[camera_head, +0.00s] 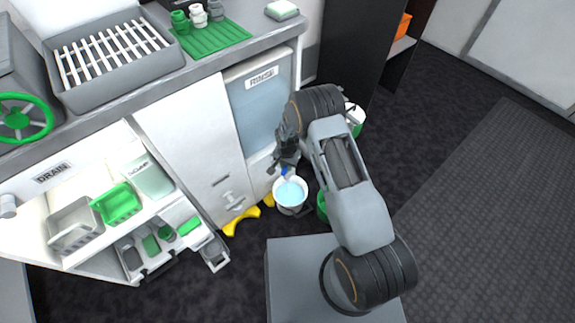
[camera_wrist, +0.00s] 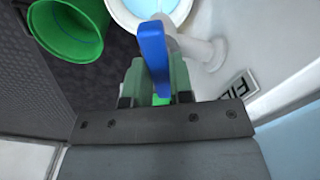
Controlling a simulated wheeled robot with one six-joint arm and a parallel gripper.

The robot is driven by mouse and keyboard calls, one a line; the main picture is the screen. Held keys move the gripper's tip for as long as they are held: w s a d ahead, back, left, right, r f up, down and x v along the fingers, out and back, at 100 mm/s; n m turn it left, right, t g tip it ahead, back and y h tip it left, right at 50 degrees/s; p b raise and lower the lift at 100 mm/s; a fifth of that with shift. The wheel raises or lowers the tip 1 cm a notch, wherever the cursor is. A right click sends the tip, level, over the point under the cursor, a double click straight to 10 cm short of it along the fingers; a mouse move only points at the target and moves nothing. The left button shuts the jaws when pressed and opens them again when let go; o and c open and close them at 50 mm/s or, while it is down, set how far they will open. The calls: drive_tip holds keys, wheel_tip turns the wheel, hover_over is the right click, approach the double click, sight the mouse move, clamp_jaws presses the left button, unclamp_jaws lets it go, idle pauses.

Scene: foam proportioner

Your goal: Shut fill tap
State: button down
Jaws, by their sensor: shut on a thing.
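The fill tap's blue lever (camera_wrist: 154,58) stands between the fingers of my gripper (camera_wrist: 155,85) in the wrist view. The jaws are shut on the lever. In the head view my gripper (camera_head: 286,161) is at the cabinet front, with a bit of the blue lever (camera_head: 284,171) showing below it. The tap's white spout (camera_wrist: 200,48) shows beside the lever in the wrist view. A white bucket (camera_head: 290,207) with light blue liquid stands under the tap; its rim (camera_wrist: 122,14) also shows in the wrist view.
A green bucket (camera_wrist: 72,28) stands left of the white one in the wrist view. Yellow feet (camera_head: 241,221) are on the floor by the cabinet. The RINSE tank (camera_head: 260,105) is above the tap. Open shelves with green bins (camera_head: 117,202) are at left. Floor at right is clear.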

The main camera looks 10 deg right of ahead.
drive_tip(key=m, duration=0.4)
drive_tip(key=shift+w+m+b, duration=0.1)
drive_tip(key=shift+m+b, duration=0.25)
drive_tip(key=shift+m, duration=0.05)
drive_tip(key=shift+r+m, duration=0.1)
drive_tip(key=shift+m, duration=0.2)
drive_tip(key=c, duration=1)
unclamp_jaws()
wheel_tip(320, 180, up, 14)
drive_tip(key=p, duration=0.4)
